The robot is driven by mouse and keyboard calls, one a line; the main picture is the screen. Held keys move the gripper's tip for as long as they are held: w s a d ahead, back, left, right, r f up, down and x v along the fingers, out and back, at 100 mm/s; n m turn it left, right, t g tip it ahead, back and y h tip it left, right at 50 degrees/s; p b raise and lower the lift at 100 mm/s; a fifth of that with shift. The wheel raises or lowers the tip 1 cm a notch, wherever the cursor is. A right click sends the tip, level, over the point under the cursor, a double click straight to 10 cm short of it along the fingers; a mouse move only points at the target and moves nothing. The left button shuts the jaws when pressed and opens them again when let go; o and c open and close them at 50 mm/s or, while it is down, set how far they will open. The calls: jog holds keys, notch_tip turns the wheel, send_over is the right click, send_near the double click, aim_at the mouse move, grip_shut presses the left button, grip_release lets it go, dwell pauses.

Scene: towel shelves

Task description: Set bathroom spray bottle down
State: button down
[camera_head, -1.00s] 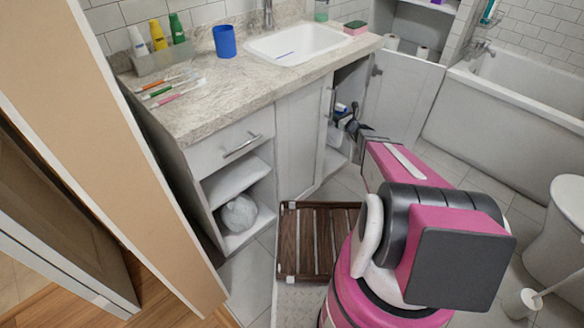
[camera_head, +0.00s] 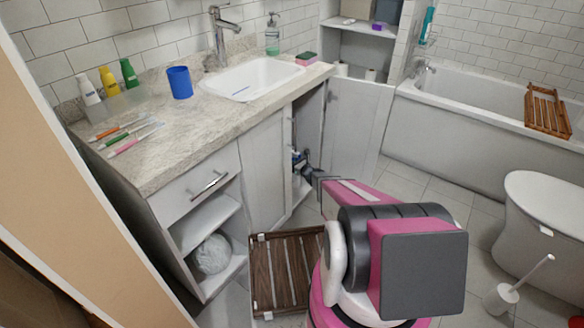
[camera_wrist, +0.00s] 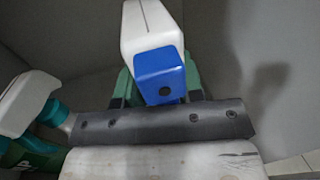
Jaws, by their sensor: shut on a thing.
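The bathroom spray bottle shows a white head with a blue nozzle end (camera_wrist: 162,75) in the wrist view, at top centre just beyond my gripper (camera_wrist: 160,108). Green parts show on both sides below the head; I cannot tell what they belong to. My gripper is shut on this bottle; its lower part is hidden. In the head view my gripper (camera_head: 306,168) reaches into the open cabinet (camera_head: 309,125) under the sink. Small white and blue parts of the bottle (camera_head: 297,156) show there. Whether its base touches the cabinet floor is hidden.
A second bottle with a white head (camera_wrist: 28,102) and green body stands close at left in the wrist view. A brown slatted mat (camera_head: 262,275) lies on the floor below.

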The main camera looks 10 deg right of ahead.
jog(key=shift+f, duration=1.75)
jog(key=c, duration=0.8)
grip_release()
jog(key=shift+o, duration=0.2)
jog(key=shift+s, duration=0.15)
jog(key=v, duration=1.1)
jog(key=shift+s+d, duration=0.25)
